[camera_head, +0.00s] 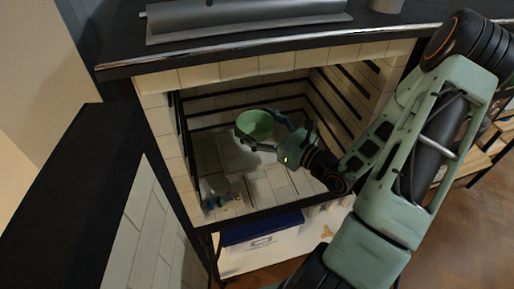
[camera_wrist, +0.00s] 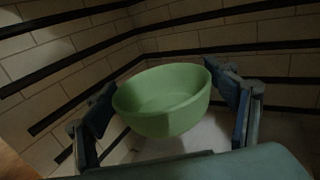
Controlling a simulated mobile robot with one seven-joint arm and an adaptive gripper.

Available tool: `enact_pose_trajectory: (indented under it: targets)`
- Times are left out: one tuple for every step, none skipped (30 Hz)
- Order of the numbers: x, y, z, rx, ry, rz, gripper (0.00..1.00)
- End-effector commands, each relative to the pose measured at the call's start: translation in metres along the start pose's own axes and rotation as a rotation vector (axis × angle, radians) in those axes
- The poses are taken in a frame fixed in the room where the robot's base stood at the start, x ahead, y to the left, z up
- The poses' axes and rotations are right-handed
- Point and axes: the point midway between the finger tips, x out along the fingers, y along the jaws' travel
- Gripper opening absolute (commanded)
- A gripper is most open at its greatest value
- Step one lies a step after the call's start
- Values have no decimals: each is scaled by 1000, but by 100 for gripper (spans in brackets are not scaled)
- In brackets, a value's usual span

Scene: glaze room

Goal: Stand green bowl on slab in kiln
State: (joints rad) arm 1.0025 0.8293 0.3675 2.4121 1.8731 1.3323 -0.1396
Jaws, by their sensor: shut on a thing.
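The green bowl (camera_head: 256,125) is inside the open kiln (camera_head: 168,122), upright with a slight tilt. My gripper (camera_head: 259,133) reaches in from the right and is shut on the bowl, with a finger on either side. In the wrist view the bowl (camera_wrist: 163,101) sits between the two dark fingers of my gripper (camera_wrist: 165,100). A pale slab (camera_wrist: 205,135) lies below and behind the bowl. In the head view the slab (camera_head: 236,158) shows under the bowl on the kiln floor. The bowl looks held above the slab, but the exact gap cannot be told.
Dark rails (camera_wrist: 238,47) run along the kiln's brick walls. Small coloured items (camera_head: 222,201) stand at the kiln's front left floor. The open kiln door (camera_head: 148,215) is at the left. A blue-lidded box (camera_head: 262,232) is on the shelf below.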

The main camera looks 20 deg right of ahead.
Motion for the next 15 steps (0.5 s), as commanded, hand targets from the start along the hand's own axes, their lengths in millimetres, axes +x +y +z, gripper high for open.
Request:
enact_pose_trajectory:
  targets:
    - [-5, -9, -8, -17, 0, 17, 46]
    - [-8, -14, -6, -18, 1, 30, 46]
    - [-14, -19, -5, -18, 0, 50, 46]
    - [-18, -23, -4, -19, 1, 66, 46]
    - [-22, -26, -2, -19, 1, 83, 46]
    - [-28, -30, 1, -17, 2, 105, 46]
    - [-33, -31, 4, -17, 1, 123, 46]
    - [-37, -33, 6, -15, 2, 138, 46]
    - [-42, -34, 9, -12, 1, 158, 46]
    - [-46, -35, 11, -10, 2, 172, 46]
    - [-50, -36, 13, -9, 1, 184, 46]
    - [-54, -36, 16, -7, 1, 197, 46]
    - [-57, -36, 18, -5, 1, 207, 46]
    - [-59, -36, 20, -4, 1, 214, 46]
    - [-62, -36, 22, -3, 0, 222, 46]
